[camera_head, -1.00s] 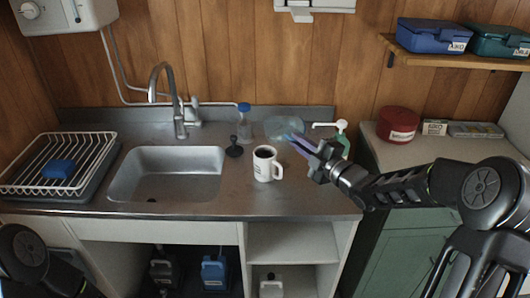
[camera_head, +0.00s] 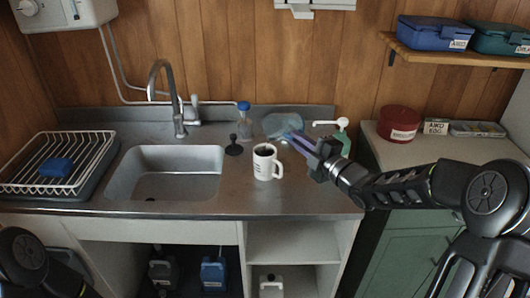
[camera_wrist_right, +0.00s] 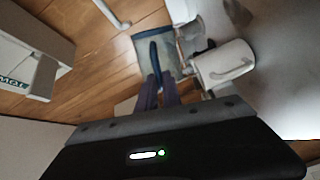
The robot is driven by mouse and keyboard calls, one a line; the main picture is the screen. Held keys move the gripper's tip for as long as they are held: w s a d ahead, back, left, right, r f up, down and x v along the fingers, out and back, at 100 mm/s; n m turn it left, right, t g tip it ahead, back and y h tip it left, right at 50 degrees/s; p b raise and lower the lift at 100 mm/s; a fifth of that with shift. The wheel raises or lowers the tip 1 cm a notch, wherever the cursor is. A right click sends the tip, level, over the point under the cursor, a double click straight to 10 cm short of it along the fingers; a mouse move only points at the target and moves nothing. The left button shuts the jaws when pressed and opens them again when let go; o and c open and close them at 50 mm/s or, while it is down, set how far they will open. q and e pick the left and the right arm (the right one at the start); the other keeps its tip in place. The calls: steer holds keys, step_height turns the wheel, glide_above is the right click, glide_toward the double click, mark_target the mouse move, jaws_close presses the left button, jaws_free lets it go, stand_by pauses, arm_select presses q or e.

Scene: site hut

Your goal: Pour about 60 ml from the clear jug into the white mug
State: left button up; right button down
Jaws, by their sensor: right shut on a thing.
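The white mug (camera_head: 265,165) stands upright on the steel counter, right of the sink. Its handle points right, its inside looks dark, and it also shows in the right wrist view (camera_wrist_right: 222,66). The clear, bluish jug (camera_head: 282,124) is held above the counter, behind and slightly right of the mug, and looks tilted. My right gripper (camera_head: 296,142) is shut on the jug's blue handle, which shows between the fingers in the right wrist view (camera_wrist_right: 155,62). I cannot make out liquid or a stream. My left gripper is out of view; only part of my left arm shows.
The tap (camera_head: 178,105) and sink (camera_head: 166,173) are to the left, with a dish rack (camera_head: 100,150) beyond. A blue-capped bottle (camera_head: 243,122) and dark plunger-like item (camera_head: 234,146) stand left of the mug. A green pump bottle (camera_head: 342,136) is near my right gripper. The front counter is clear.

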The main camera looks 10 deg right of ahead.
steer(key=shift+s+a+r+n+b, duration=0.25)
steer(key=shift+n+b, duration=0.25)
steer(key=shift+b, duration=0.65)
steer(key=m+p, duration=0.1)
steer(key=p, duration=0.1)
steer(key=d+p, duration=0.1)
steer(key=p, duration=0.2)
steer(key=shift+w+d+r+m, duration=0.2)
steer(key=shift+w+r+m, duration=0.05)
steer(key=shift+w+m, duration=0.15)
steer(key=shift+f+m+b, duration=0.4)
steer(key=shift+f, duration=0.35)
steer(key=shift+d+m, duration=0.15)
steer(key=shift+m, duration=0.15)
